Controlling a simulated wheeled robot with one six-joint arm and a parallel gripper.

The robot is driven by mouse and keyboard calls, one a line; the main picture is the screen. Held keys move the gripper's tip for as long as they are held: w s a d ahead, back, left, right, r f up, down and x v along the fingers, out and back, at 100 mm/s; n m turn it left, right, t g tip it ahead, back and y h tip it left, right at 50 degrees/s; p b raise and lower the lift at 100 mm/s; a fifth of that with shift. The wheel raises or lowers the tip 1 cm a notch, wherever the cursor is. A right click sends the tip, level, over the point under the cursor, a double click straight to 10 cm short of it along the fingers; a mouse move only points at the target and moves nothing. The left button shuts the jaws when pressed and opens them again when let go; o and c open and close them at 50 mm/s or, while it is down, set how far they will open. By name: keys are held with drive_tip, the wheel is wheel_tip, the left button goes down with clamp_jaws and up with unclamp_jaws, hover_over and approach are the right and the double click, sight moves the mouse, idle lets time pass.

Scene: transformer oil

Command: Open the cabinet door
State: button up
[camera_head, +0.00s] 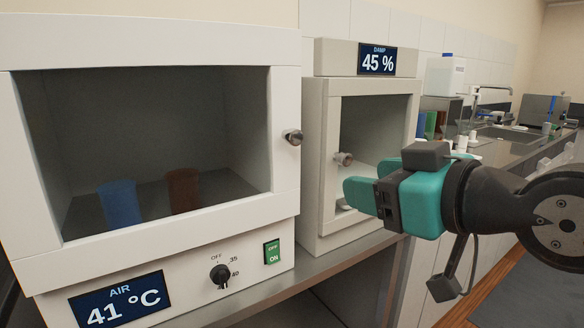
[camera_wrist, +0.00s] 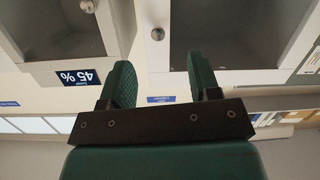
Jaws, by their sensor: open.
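Two white cabinets stand side by side, both with windowed doors that look shut. The left cabinet (camera_head: 150,235) has a round knob (camera_head: 293,137) at its door's right edge and a display reading AIR 41 °C. The smaller right cabinet (camera_head: 312,180) has a knob (camera_head: 342,158) on its door's left side and a display reading DAMP 45 %. My gripper (camera_head: 358,194) is open and empty in front of the right cabinet, fingers pointing left. In the upside-down wrist view, the left cabinet's knob (camera_wrist: 157,33) shows beyond the gap between my fingertips (camera_wrist: 158,65), apart from them.
A blue beaker (camera_head: 119,204) and a brown one (camera_head: 183,190) stand inside the left cabinet. A dial (camera_head: 220,274) and a green switch (camera_head: 272,251) sit below its door. A counter with bottles and a sink (camera_head: 500,133) runs off to the right.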

drive_tip(key=r+t+y, duration=0.1)
drive_tip(key=r+t, duration=0.1)
drive_tip(key=p, duration=1)
approach(297, 139)
drive_tip(key=shift+n, duration=0.3)
drive_tip(key=p+x, duration=0.5)
drive_tip(key=x, duration=0.5)
drive_tip(key=shift+w+a, duration=0.15)
drive_tip(key=shift+c, duration=0.3)
clamp_jaws()
